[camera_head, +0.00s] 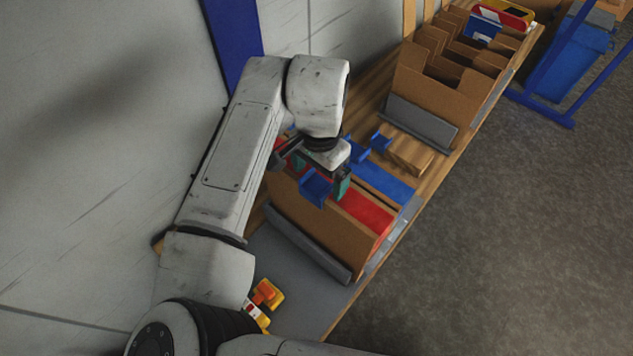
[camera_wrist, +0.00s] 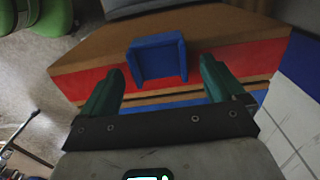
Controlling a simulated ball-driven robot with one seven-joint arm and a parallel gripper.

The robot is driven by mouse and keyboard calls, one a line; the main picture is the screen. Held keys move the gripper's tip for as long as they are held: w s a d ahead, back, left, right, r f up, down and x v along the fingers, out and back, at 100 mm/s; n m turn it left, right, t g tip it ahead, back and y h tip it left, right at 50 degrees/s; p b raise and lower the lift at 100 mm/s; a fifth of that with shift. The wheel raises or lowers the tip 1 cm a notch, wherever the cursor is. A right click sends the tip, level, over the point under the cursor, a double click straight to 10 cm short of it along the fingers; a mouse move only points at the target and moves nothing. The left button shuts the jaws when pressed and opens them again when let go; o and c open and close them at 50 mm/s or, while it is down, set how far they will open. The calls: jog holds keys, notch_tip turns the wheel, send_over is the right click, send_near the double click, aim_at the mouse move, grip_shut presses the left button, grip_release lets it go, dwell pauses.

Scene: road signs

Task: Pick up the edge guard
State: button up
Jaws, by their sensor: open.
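A blue U-shaped piece, which looks like the edge guard (camera_head: 316,187), sits at the top edge of a brown box divider (camera_head: 352,232). In the wrist view the edge guard (camera_wrist: 158,58) lies just beyond my fingertips, roughly centred between them. My gripper (camera_head: 320,174) is open over the box, its teal fingers apart. In the wrist view my gripper (camera_wrist: 159,75) has nothing between its fingers. I cannot tell whether a finger touches the guard. Two more blue pieces of similar look (camera_head: 380,141) stand farther back, beside a wooden block.
Red panels (camera_head: 362,212) and blue panels (camera_head: 384,183) stand between the brown dividers. A grey strip (camera_head: 305,242) runs along the box front. A larger brown divided box (camera_head: 432,92) stands behind. The grey wall is close on the left. Open floor (camera_head: 520,230) lies right.

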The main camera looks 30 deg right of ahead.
jog(key=shift+f, duration=0.2)
jog(key=c, duration=1.1)
jog(key=shift+c, duration=0.2)
jog(key=shift+r, duration=0.15)
